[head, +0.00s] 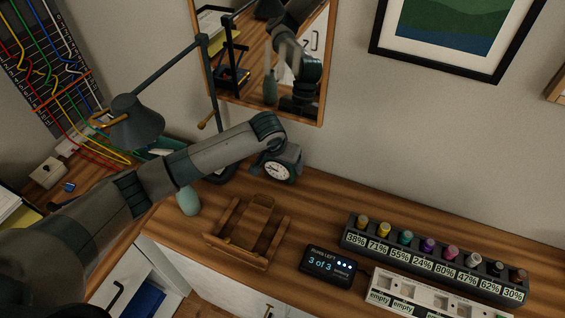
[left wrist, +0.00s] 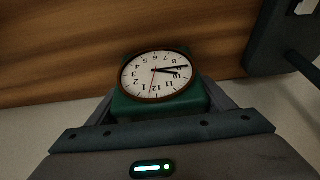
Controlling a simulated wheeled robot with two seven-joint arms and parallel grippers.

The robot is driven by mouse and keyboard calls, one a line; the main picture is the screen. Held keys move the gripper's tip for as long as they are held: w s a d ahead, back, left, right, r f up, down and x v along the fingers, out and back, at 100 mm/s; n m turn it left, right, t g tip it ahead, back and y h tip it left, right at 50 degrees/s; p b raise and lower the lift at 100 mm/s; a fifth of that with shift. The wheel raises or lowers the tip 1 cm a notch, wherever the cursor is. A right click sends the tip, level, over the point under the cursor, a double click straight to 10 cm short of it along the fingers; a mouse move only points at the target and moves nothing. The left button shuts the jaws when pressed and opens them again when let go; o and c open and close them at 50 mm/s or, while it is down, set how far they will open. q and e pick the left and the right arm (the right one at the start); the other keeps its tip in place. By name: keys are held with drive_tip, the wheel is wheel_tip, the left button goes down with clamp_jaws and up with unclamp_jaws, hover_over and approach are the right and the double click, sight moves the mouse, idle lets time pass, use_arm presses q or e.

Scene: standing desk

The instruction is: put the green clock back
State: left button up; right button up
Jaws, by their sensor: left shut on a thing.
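The green clock (head: 277,172) has a round white dial with a brown rim. In the left wrist view the clock (left wrist: 156,85) sits between my fingers, with its dial upside down. My left gripper (head: 284,160) is shut on it at the back of the desk, near the wall and below the mirror. I cannot tell whether the clock touches the desk top. My arm and gripper hide part of its body in the head view. My right gripper is not in view.
An empty-looking wooden stand (head: 247,246) is on the desk in front of the clock. A small display (head: 330,266), a rack of coloured-top bottles (head: 428,262) and a white slotted tray (head: 420,298) stand to the right. A desk lamp (head: 137,122) and a pale green vase-like object (head: 188,201) are left.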

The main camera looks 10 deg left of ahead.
sight(281, 165)
use_arm(q)
drive_tip(key=o, duration=1.4)
drive_tip(key=shift+f, duration=0.1)
drive_tip(key=b+v, duration=0.1)
drive_tip(key=v, duration=0.5)
drive_tip(key=shift+r, duration=0.35)
drive_tip(key=shift+s+a+r, duration=0.1)
drive_tip(key=shift+s+r, duration=0.15)
drive_tip(key=shift+r, duration=0.25)
